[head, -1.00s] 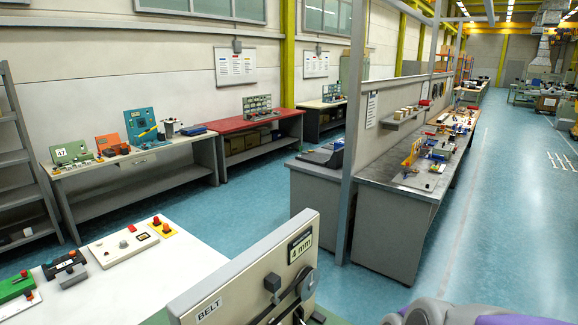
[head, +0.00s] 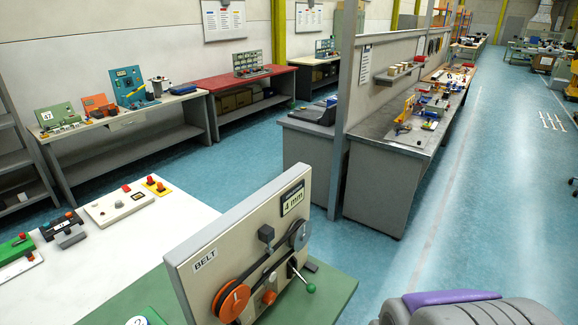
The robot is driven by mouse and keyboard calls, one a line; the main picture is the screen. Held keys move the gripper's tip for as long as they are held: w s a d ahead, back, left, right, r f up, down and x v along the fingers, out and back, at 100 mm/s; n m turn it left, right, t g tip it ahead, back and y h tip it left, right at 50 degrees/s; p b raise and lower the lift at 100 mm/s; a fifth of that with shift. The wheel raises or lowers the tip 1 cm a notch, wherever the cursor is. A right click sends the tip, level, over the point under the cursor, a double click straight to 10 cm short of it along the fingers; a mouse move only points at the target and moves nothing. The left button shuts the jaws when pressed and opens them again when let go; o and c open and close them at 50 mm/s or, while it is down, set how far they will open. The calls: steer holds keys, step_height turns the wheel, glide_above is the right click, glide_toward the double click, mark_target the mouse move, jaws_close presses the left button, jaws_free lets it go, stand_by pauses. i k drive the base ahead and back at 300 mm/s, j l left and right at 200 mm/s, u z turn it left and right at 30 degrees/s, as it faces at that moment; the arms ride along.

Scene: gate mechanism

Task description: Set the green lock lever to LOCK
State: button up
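A lever with a green ball knob (head: 311,287) sticks out from the front of an upright cream panel (head: 212,262) marked "BELT". The lever slants down to the right from its pivot, near the panel's lower right. I cannot read a LOCK mark beside it. The panel also carries an orange pulley (head: 231,301), a grey pulley (head: 300,235), a dark belt around them, an orange-red knob (head: 269,297), a black block (head: 266,234) and a "4 mm" display (head: 293,199). My gripper is not in view. A grey and purple part of my own body shows at the lower right.
The panel stands on a green surface (head: 337,292). A white table (head: 130,250) with small devices lies to its left. Workbenches (head: 385,180) stand beyond.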

mark_target(311, 287)
steer(key=i+l+u, duration=0.2)
steer(key=l+u, duration=0.15)
steer(key=i+l+u, duration=0.1)
steer(key=l+u, duration=0.3)
steer(key=k+j+z, duration=0.2)
steer(key=i+l, duration=0.05)
